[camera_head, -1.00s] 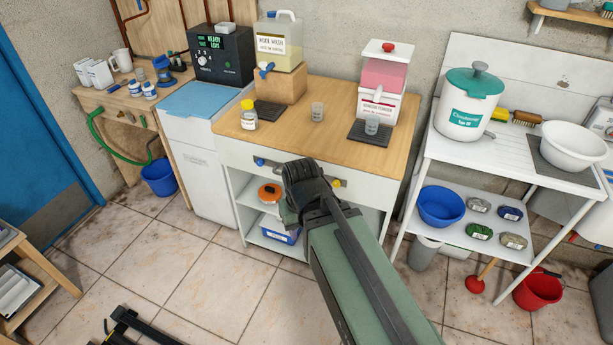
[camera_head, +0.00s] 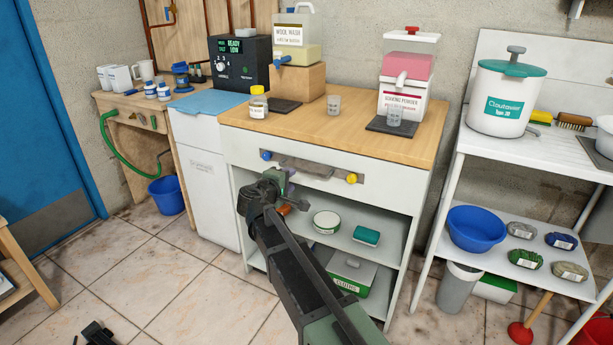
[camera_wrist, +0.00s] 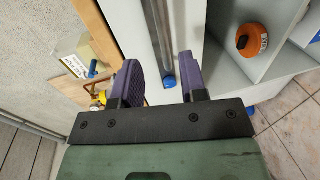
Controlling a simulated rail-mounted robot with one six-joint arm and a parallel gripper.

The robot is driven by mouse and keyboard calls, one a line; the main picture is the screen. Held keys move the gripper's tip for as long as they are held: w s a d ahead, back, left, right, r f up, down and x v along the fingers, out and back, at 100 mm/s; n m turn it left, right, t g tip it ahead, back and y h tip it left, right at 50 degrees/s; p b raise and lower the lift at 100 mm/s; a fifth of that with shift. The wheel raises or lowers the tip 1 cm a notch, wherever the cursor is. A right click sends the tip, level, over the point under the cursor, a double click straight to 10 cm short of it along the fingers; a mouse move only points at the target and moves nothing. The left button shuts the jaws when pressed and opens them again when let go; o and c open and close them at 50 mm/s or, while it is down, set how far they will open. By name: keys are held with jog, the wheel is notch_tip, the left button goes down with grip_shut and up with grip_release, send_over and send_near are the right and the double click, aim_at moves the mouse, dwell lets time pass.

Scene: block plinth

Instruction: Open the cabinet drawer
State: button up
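The white cabinet has a wide drawer front (camera_head: 238,150) under its wooden top. A long grey bar handle (camera_head: 310,168) crosses the drawer front, with a blue end (camera_head: 266,155) at the left and a yellow end (camera_head: 351,179) at the right. The drawer looks shut. My gripper (camera_head: 284,184) is just below the left half of the handle in the head view. In the wrist view my gripper (camera_wrist: 160,70) is open, its two purple-grey fingers apart. The bar handle (camera_wrist: 156,30) and its blue end appear between the fingers; I cannot tell how deep it sits there.
Bottles, cups and dispensers stand on the cabinet's wooden top (camera_head: 335,133). Open shelves below hold a round tin (camera_head: 326,222) and a green box (camera_head: 350,276). A white rack table (camera_head: 540,165) stands at the right. The tiled floor (camera_head: 190,275) in front is mostly clear.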

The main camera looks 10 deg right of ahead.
aim_at(303, 171)
jog(key=b+x, duration=0.2)
jog(key=x, duration=0.8)
jog(key=shift+f, duration=0.15)
grip_shut()
